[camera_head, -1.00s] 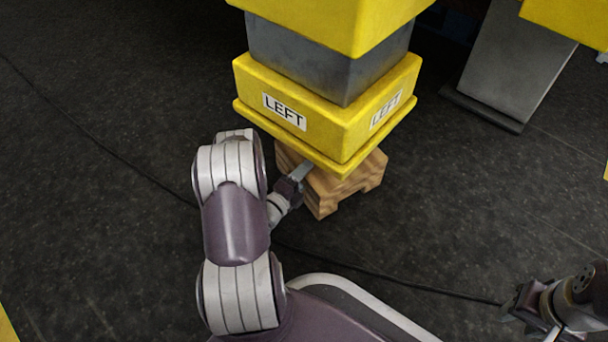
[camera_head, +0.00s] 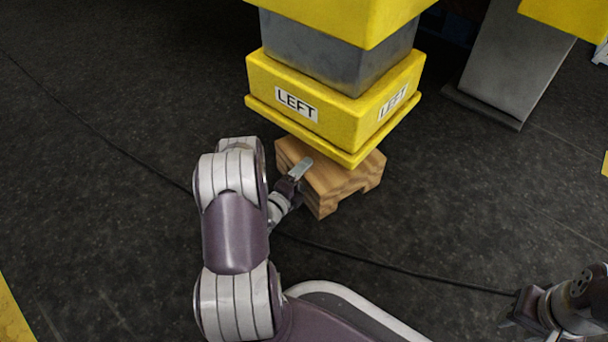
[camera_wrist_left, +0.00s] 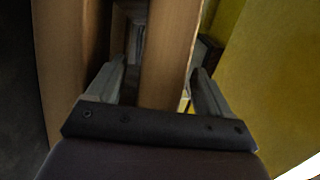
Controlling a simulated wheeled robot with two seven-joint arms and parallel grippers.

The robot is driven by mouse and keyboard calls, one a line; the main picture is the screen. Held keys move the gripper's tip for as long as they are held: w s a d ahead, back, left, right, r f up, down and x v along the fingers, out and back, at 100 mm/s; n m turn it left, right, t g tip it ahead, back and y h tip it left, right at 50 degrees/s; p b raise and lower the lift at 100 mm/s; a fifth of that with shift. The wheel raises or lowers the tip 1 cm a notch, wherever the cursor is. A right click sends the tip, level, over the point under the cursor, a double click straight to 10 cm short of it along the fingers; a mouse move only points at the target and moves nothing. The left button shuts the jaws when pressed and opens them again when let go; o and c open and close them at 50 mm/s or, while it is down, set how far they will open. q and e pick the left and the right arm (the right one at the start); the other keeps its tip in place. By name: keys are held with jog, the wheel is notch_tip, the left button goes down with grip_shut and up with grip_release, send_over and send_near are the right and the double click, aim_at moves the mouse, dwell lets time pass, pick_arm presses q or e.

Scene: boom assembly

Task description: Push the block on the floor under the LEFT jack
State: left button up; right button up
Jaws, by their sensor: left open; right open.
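The wooden block (camera_head: 318,192) lies on the floor, partly under the yellow LEFT jack (camera_head: 337,120). Its near side sticks out from beneath the jack, and its far part is hidden. My left gripper (camera_head: 302,168) is at the near left side of the block. In the left wrist view the open left gripper (camera_wrist_left: 158,82) has its fingers on either side of a brown wooden edge of the block (camera_wrist_left: 166,60); I cannot tell if they touch it. The yellow jack (camera_wrist_left: 275,80) fills the right of that view. My right gripper (camera_head: 520,312) is at the lower right, away from the block.
A grey metal leg (camera_head: 510,60) with a foot plate stands at the upper right. A thin dark cable (camera_head: 400,271) runs across the floor. The dark floor (camera_head: 110,200) is otherwise open at the left.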

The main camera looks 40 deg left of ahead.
pick_arm(q)
jog(key=shift+s+r+p, duration=0.15)
jog(key=shift+s+p, duration=0.25)
jog(key=shift+p, duration=0.05)
jog(key=s+p, duration=0.6)
jog(key=s, duration=0.6)
jog(key=shift+a, duration=0.1)
